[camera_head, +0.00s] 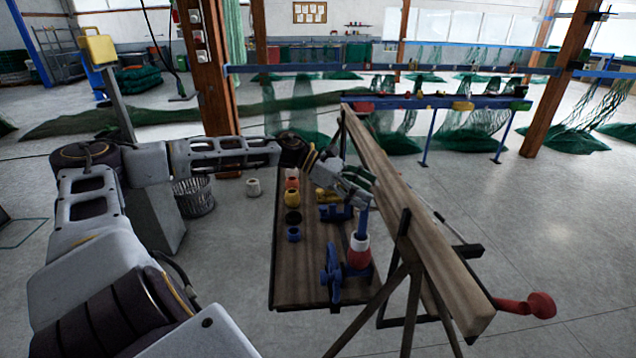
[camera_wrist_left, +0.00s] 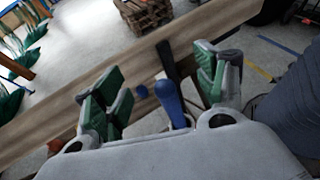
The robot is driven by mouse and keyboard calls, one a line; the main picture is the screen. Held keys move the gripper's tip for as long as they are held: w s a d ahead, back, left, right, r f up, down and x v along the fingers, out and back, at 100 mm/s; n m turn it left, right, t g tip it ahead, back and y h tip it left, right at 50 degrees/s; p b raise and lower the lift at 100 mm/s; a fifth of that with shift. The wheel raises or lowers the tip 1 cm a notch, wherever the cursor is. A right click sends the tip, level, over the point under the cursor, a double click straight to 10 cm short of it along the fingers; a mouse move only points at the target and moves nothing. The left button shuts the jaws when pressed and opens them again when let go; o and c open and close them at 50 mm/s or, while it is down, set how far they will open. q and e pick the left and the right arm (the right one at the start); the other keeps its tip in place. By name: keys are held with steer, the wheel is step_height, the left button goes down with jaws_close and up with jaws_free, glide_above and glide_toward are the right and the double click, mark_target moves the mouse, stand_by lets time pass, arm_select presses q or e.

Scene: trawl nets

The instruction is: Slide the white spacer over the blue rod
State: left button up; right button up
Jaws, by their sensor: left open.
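The blue rod (camera_head: 363,220) stands up from the small bench in the head view. A white ring, seemingly the white spacer (camera_head: 360,241), sits around the rod just above a red piece (camera_head: 358,259). My left gripper (camera_head: 359,188) is above the bench by the top of the rod. In the left wrist view the gripper's green-padded fingers (camera_wrist_left: 160,92) are apart with no spacer between them. The rounded blue rod (camera_wrist_left: 169,103) shows between and beyond them, and I cannot tell whether they touch it. My right gripper is not in view.
The wooden bench (camera_head: 310,262) holds a row of coloured rings (camera_head: 293,203) and a blue clamp-like tool (camera_head: 331,272). A long wooden beam (camera_head: 420,235) on dark legs runs along its right side. A wire basket (camera_head: 194,196) and a white roll (camera_head: 253,187) are left of the bench.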

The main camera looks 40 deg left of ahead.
arm_select(q)
steer(key=shift+a, duration=0.1)
steer(key=s+a, duration=0.5)
steer(key=a, duration=0.5)
steer(key=shift+s+a, duration=0.3)
stand_by(0.4)
stand_by(0.8)
